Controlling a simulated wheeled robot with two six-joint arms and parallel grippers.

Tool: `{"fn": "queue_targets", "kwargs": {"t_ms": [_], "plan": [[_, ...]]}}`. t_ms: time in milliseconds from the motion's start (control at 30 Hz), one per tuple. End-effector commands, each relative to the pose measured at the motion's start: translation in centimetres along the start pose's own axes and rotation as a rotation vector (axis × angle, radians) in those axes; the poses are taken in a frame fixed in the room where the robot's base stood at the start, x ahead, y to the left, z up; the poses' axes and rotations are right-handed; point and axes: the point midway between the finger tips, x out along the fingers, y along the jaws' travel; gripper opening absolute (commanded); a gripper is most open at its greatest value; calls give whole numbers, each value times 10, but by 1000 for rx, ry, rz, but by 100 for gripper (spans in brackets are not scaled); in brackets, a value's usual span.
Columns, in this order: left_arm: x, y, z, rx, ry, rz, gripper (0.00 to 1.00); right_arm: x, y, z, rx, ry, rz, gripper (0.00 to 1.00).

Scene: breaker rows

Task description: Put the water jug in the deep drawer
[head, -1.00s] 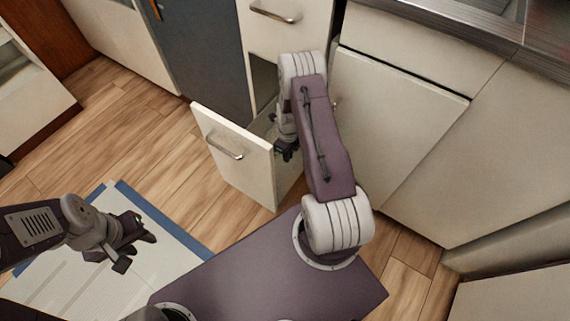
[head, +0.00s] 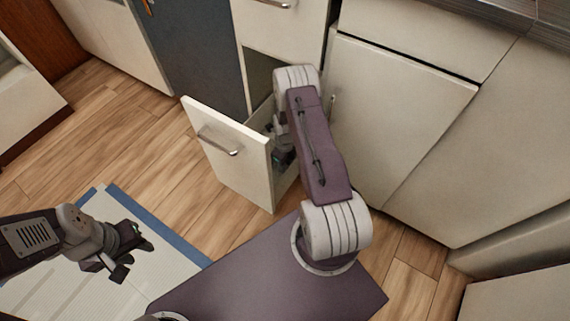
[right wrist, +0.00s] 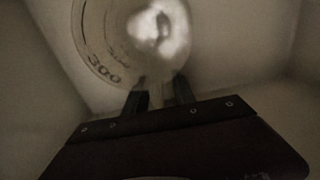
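The deep drawer (head: 233,165) is pulled out in the head view, its front facing the lower left. My right gripper (right wrist: 160,98) is down inside it, mostly hidden behind my arm in the head view. In the right wrist view the clear water jug (right wrist: 95,45), marked 300, is at the fingertips inside dim, pale walls. The two fingers stand close together with a pale strip, seemingly the jug's handle, between them, so the gripper looks shut on the jug. Whether the jug touches the drawer floor cannot be told. My left gripper (head: 135,262) is open and empty above the floor mat.
A closed drawer (head: 280,30) is above the open one. A dark blue-grey panel (head: 195,50) is to its left, and cream cabinet doors (head: 390,110) are close on its right. A pale mat with blue edges (head: 160,225) lies on the wood floor at lower left.

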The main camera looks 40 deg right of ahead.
Motion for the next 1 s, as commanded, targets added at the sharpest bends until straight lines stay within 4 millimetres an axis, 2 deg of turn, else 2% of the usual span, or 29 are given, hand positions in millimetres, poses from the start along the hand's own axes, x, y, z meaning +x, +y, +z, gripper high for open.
{"fn": "queue_targets", "kwargs": {"t_ms": [267,367,500,700,833,1000], "plan": [[-3,0,0,0,0,0,36,-5,0,0,0,0,0,30],[-19,0,-2,0,0,0,36,-25,0,0,0,-1,-1,30],[-47,1,-5,0,0,0,36,-66,0,0,0,-1,-1,30],[-74,1,-8,0,0,0,36,-109,0,0,0,0,0,30],[-80,2,-8,0,0,0,36,-122,0,0,0,0,0,30],[-80,2,-8,0,0,0,36,-124,0,0,0,1,1,30]]}}
